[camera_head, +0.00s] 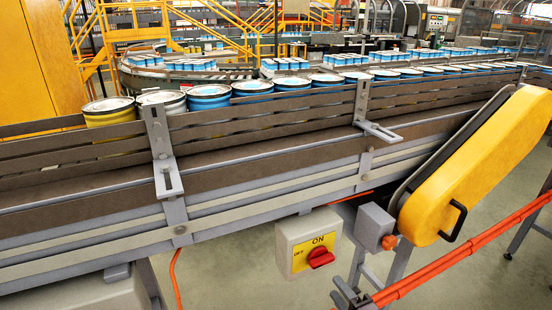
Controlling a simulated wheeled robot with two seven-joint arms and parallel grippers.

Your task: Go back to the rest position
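The grey part at the bottom edge looks like my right gripper (345,293). It shows only in part, below and to the right of the switch box (295,236). I see nothing held in it, and I cannot tell how far its fingers are apart. The switch box hangs under the conveyor (215,205) and has a yellow plate marked ON and OFF with a red knob (321,257). In the picture the gripper appears apart from the knob. My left gripper is not in view.
Blue-and-white cans (209,97) and a yellow can (109,110) stand in a row behind the conveyor's side rails. A yellow drive cover (480,165) and a sloping orange-red bar (460,252) are at the right. Grey floor (235,275) shows below the conveyor.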

